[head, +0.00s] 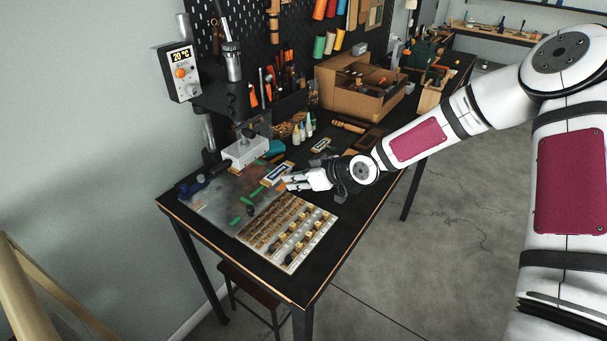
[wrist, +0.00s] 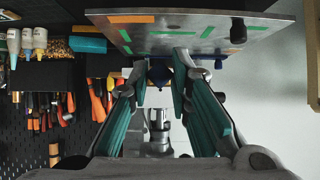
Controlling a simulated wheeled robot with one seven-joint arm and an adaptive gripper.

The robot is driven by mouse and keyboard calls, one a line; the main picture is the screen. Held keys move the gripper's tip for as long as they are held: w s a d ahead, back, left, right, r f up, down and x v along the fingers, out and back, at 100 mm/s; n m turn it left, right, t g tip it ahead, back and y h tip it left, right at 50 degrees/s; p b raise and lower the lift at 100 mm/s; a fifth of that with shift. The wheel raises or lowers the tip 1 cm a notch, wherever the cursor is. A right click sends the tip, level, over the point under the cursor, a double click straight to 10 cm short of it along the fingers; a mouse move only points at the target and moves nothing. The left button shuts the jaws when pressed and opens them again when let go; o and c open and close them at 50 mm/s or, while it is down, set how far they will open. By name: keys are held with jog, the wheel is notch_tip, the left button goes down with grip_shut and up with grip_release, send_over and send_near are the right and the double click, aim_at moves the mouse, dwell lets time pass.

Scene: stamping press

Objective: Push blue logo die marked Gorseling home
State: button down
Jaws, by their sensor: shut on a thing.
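My gripper (head: 288,181) is low over the worktable, its fingers pointing left toward the press. It is shut on a blue die with a white label (head: 277,173), which shows just beyond the fingertips. The lettering is too small to read. In the wrist view my gripper (wrist: 160,78) has its two teal-padded fingers either side of a small dark blue piece (wrist: 181,62); most of the die is hidden there. The stamping press (head: 232,100) stands at the table's back left, with a pale block (head: 246,151) under its head, left of and apart from the die.
A tray of letter types (head: 287,232) lies in front of my gripper. Another labelled block (head: 321,145) lies behind it. Green and orange strips lie on the grey plate (head: 215,207). Small bottles (head: 303,130) and a cardboard organiser (head: 350,95) stand at the back.

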aim_at(287, 173)
jog(key=shift+a, duration=0.1)
dwell(0.3)
jog(key=w+a+b, duration=0.1)
jog(key=a, duration=0.1)
jog(key=w+a+f, duration=0.1)
jog(key=w+a, duration=0.1)
jog(key=shift+b, duration=0.4)
dwell(1.2)
jog(key=shift+w+a+b, duration=0.9)
jog(key=shift+w+a, duration=0.35)
jog(key=shift+a, duration=0.25)
jog(key=shift+a, duration=0.1)
jog(key=shift+w+a+b, duration=0.7)
jog(key=shift+w+a, duration=0.2)
jog(key=shift+a, duration=0.15)
jog(key=c, duration=1.4)
grip_release()
